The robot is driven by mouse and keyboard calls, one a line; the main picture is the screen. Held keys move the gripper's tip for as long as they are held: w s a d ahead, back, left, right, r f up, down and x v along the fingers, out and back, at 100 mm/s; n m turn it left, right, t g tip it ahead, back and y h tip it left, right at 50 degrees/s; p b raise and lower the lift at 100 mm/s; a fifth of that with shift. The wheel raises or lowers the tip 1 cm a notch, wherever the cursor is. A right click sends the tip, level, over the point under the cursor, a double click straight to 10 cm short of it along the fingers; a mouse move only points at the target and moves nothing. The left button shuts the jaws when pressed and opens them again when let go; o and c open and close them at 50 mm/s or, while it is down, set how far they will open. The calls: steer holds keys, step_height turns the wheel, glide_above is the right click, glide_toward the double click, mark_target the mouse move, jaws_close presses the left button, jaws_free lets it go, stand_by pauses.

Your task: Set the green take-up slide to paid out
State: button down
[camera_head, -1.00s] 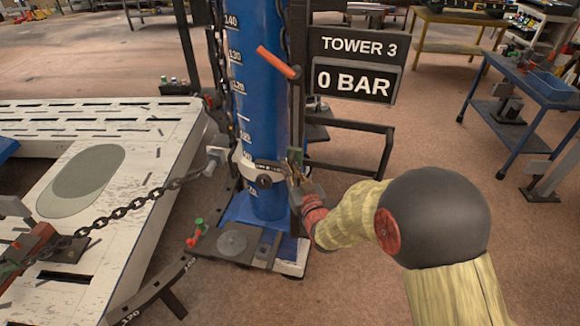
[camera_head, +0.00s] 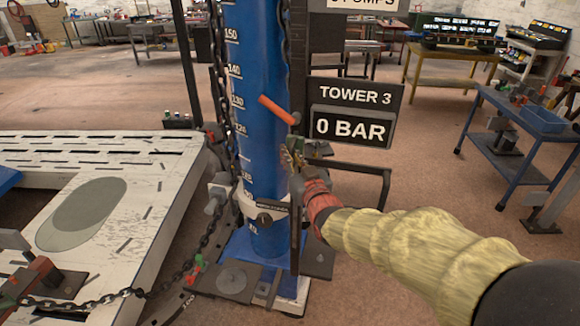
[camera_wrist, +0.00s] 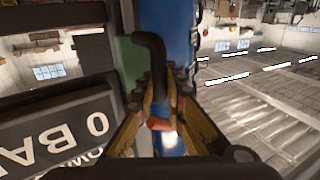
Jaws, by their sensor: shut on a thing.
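The green take-up slide (camera_head: 295,144) sits on the dark upright rail at the right of the blue tower (camera_head: 258,90), just below the orange-red lever. My gripper (camera_head: 290,160) is at the slide. In the wrist view a green plate (camera_wrist: 131,58) carries a bent dark handle (camera_wrist: 155,50). The two fingers of my gripper (camera_wrist: 157,105) are shut on the lower part of this handle. The fingers partly hide the grip. The chain (camera_head: 120,293) hangs slack from the tower side down to the white bench.
The orange-red lever (camera_head: 277,109) sticks out above the slide. The sign (camera_head: 352,113) reads TOWER 3, 0 BAR, right of the tower. A black frame (camera_head: 375,170) stands behind my arm.

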steer(key=shift+r, duration=0.45)
steer(key=c, duration=1.8)
jaws_free()
steer(key=shift+c, duration=0.2)
steer(key=v, duration=1.2)
steer(key=shift+f, duration=0.2)
steer(key=shift+f, duration=0.1)
